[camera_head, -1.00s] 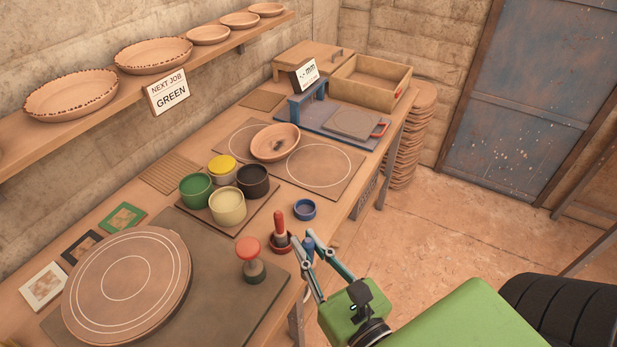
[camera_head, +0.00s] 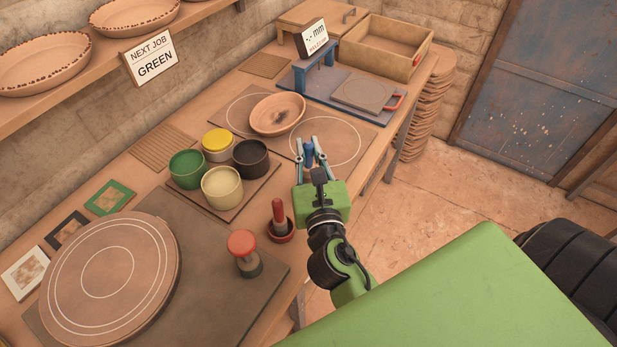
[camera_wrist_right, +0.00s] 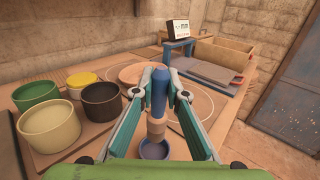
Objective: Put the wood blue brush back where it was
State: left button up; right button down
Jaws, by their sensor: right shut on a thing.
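The blue brush (camera_wrist_right: 159,92) has a blue handle and a wooden lower part. My right gripper (camera_head: 308,148) is shut on its handle and holds it about upright; the handle also shows in the head view (camera_head: 309,151). In the right wrist view, a small round blue holder (camera_wrist_right: 154,149) lies just below and behind the brush's lower end. Whether the brush's tip touches this holder cannot be told. In the head view the holder is hidden behind my gripper. My left gripper is not in view.
A red brush (camera_head: 278,215) stands in a red holder, near a red-topped stamp (camera_head: 243,247). Green, yellow, cream and black pots (camera_head: 250,157) stand left of my gripper. A clay bowl (camera_head: 277,114) lies behind it. A blue press (camera_head: 320,78) stands further back.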

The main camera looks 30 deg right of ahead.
aim_at(308, 167)
notch_tip(308, 167, down, 2)
jog(key=shift+f, duration=0.1)
notch_tip(308, 167, down, 3)
jog(key=shift+f+b, duration=0.1)
jog(key=shift+b, duration=0.95)
jog(key=shift+f, duration=0.15)
jog(key=shift+f, duration=0.15)
jog(key=c, duration=2)
grip_release()
